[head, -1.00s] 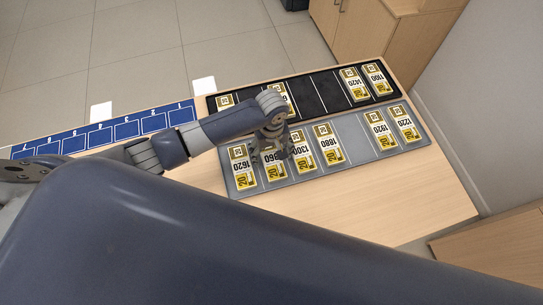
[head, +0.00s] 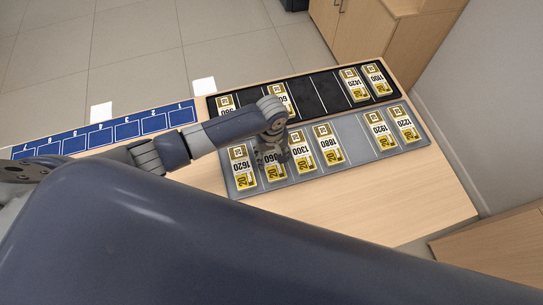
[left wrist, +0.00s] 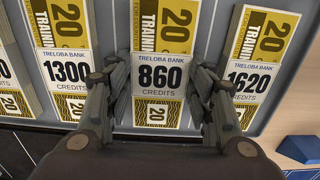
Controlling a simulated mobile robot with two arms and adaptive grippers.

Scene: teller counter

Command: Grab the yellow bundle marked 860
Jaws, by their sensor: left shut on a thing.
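The yellow bundle marked 860 (left wrist: 160,75) lies in the grey tray (left wrist: 207,30), between the bundles marked 1300 (left wrist: 68,70) and 1620 (left wrist: 252,80). In the left wrist view my left gripper (left wrist: 160,80) has one finger on each side of it, closed on its edges. In the head view the left gripper (head: 271,160) covers much of the 860 bundle (head: 276,172), and only its lower part shows. The bundle appears to rest in its slot. My right gripper is not seen.
Bundles marked 1880 (head: 328,143), 1920 (head: 380,130) and 1220 (head: 403,124) lie in the same tray. A black tray (head: 312,96) behind it holds several more. A blue numbered strip (head: 100,133) lies left. Bare wood (head: 380,195) is free in front.

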